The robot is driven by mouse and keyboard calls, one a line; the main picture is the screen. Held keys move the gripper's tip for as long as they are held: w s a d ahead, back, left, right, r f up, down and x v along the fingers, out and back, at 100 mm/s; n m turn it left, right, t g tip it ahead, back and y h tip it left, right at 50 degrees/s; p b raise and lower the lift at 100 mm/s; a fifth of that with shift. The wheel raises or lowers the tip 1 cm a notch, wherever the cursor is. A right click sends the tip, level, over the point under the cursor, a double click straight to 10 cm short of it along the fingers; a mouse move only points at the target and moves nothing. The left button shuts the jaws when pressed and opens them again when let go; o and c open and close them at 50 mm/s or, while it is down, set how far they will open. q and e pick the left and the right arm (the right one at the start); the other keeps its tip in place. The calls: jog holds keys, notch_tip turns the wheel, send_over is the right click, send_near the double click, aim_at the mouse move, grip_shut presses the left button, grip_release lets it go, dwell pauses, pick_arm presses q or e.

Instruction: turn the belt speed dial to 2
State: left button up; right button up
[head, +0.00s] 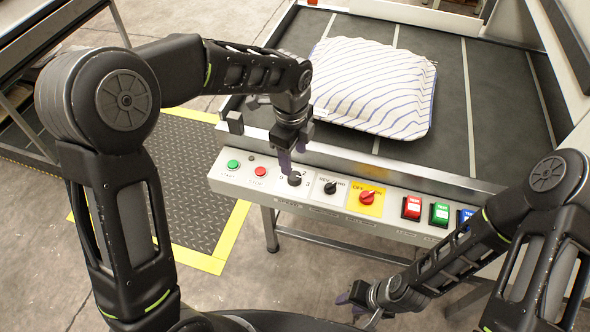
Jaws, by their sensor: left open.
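The belt speed dial (294,180) is a small black knob on the white control panel (330,208), with numbers printed around it; a 3 is readable at its right. The knob is partly hidden, and I cannot tell which number it points at. My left gripper (287,162) is open, pointing down just above the dial. I cannot tell whether its fingers touch the knob. My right gripper (358,308) is low in front of the panel, away from the dial, with its fingers apart and nothing seen between them.
Beside the dial are green (233,164) and red (260,171) buttons, a REV/FWD knob (331,188) and a red knob (367,196) on yellow. Several coloured buttons sit further right. A striped pillow (372,85) lies on the dark belt (450,125) behind the panel.

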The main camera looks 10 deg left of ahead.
aim_at(295, 176)
pick_arm(q)
jog(key=shift+w+f, duration=0.15)
jog(key=shift+f, duration=1.8)
jog(key=shift+w+f, duration=0.1)
jog(key=shift+f, duration=1.85)
jog(key=shift+c, duration=0.3)
jog(key=shift+d, duration=0.1)
grip_shut()
